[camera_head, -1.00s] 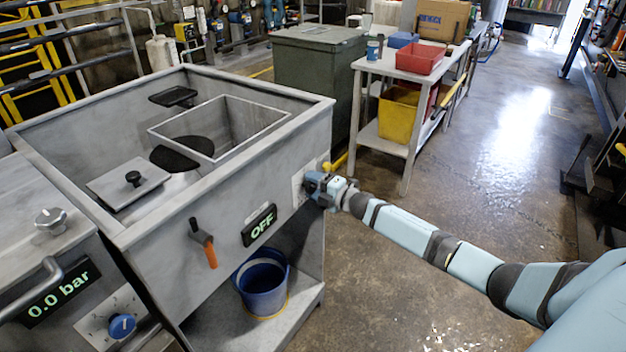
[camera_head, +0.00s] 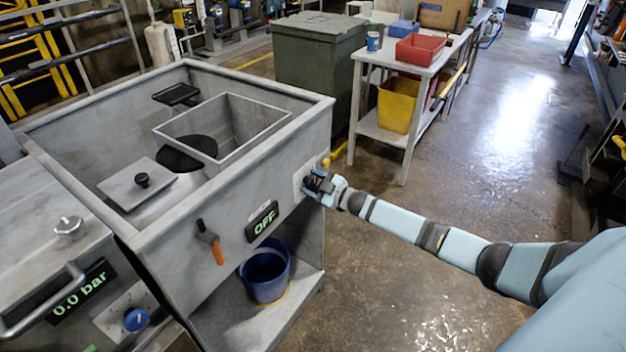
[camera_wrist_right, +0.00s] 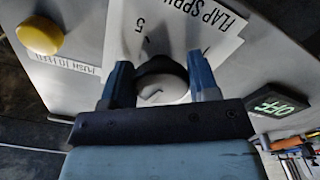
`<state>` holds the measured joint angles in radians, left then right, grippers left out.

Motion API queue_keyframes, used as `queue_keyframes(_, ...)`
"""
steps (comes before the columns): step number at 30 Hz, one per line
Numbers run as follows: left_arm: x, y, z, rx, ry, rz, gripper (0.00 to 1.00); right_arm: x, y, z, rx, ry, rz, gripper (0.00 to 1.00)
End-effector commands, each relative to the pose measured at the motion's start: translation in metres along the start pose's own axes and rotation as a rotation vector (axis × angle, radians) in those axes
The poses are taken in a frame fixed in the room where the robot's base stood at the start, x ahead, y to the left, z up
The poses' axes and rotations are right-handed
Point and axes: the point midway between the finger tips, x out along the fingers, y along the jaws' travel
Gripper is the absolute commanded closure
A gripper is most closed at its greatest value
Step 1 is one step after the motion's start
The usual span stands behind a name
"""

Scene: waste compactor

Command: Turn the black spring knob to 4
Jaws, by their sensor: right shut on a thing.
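The black spring knob (camera_wrist_right: 163,82) sits on a white dial plate (camera_wrist_right: 130,30) marked "FLAP SPRI…" on the compactor's front panel. In the head view the right gripper (camera_head: 316,184) is at the panel's right end and hides the knob. My left gripper is not in view.
A yellow push button (camera_wrist_right: 40,36) is beside the dial plate. An OFF display (camera_head: 262,221) and an orange-handled lever (camera_head: 210,241) are left along the panel. A blue bucket (camera_head: 264,278) stands on the shelf below. The floor at right is clear.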

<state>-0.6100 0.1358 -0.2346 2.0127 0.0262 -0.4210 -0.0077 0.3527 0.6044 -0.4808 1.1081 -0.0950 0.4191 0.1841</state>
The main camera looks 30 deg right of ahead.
Motion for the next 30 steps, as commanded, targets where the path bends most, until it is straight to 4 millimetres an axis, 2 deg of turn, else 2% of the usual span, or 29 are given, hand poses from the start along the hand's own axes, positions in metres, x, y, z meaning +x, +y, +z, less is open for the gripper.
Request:
queue_keyframes(18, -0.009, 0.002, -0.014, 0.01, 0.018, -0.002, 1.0, 0.0, -0.003, -0.001, 0.581, 0.0, -0.001, 0.69)
queue_keyframes(30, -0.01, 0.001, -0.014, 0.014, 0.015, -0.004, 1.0, 0.0, -0.004, -0.002, 0.869, -0.001, -0.001, 0.69)
